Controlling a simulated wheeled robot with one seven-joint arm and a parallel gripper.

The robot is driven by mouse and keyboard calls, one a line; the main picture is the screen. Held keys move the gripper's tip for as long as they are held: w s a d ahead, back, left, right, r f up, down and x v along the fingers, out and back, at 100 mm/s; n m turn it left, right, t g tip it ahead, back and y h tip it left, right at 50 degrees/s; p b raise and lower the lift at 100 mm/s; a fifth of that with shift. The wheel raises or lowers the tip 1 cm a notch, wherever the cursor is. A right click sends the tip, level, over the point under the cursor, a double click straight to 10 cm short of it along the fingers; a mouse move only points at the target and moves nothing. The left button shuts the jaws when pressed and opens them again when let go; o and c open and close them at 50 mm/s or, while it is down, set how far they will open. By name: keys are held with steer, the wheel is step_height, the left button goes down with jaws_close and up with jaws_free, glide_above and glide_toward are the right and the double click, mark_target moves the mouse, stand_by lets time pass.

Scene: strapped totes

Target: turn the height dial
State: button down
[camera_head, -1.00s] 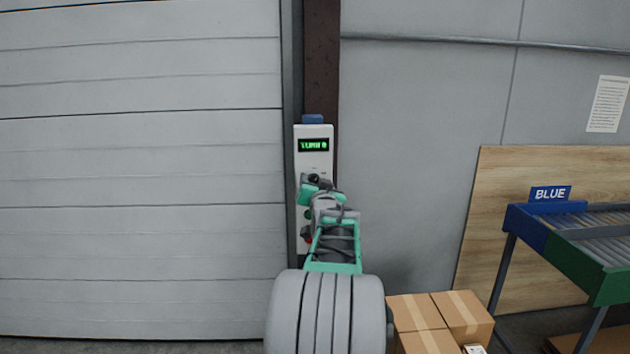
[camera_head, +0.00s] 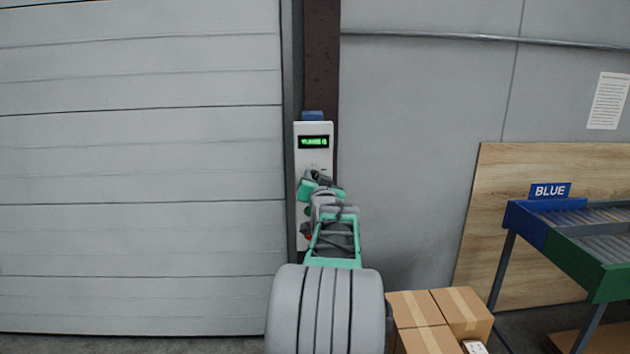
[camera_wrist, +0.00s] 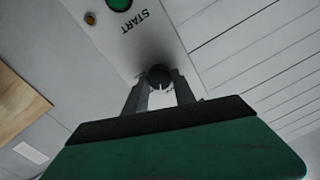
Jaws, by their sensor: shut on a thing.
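The height dial (camera_wrist: 159,76) is a dark round knob with a pale mark line, on a white control box (camera_head: 302,232). In the wrist view my gripper (camera_wrist: 160,88) has a finger on each side of the dial and is shut on it. In the head view my gripper (camera_head: 316,178) is at the box, below its green-lit display (camera_head: 314,142), and my arm hides the dial. The display text is too small to read surely.
A green START button (camera_wrist: 119,3) and a small orange lamp (camera_wrist: 90,18) sit near the dial. A large grey shutter door (camera_head: 140,170) is left of the box. Cartons (camera_head: 440,312) and a roller conveyor with a BLUE sign (camera_head: 550,192) stand at right.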

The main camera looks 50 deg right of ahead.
steer(key=shift+f+m+b, duration=0.15)
steer(key=shift+m+b, duration=0.15)
steer(key=shift+b, duration=0.05)
steer(key=shift+s+m+b, duration=0.1)
steer(key=shift+m+b, duration=2.2)
steer(key=shift+m, duration=0.3)
steer(key=c, duration=1)
jaws_free()
steer(key=shift+c, duration=0.2)
steer(key=b+v, duration=0.1)
steer(key=v, duration=0.6)
steer(key=shift+s+a+b, duration=0.25)
steer(key=shift+a+b, duration=0.05)
steer(key=shift+b, duration=0.05)
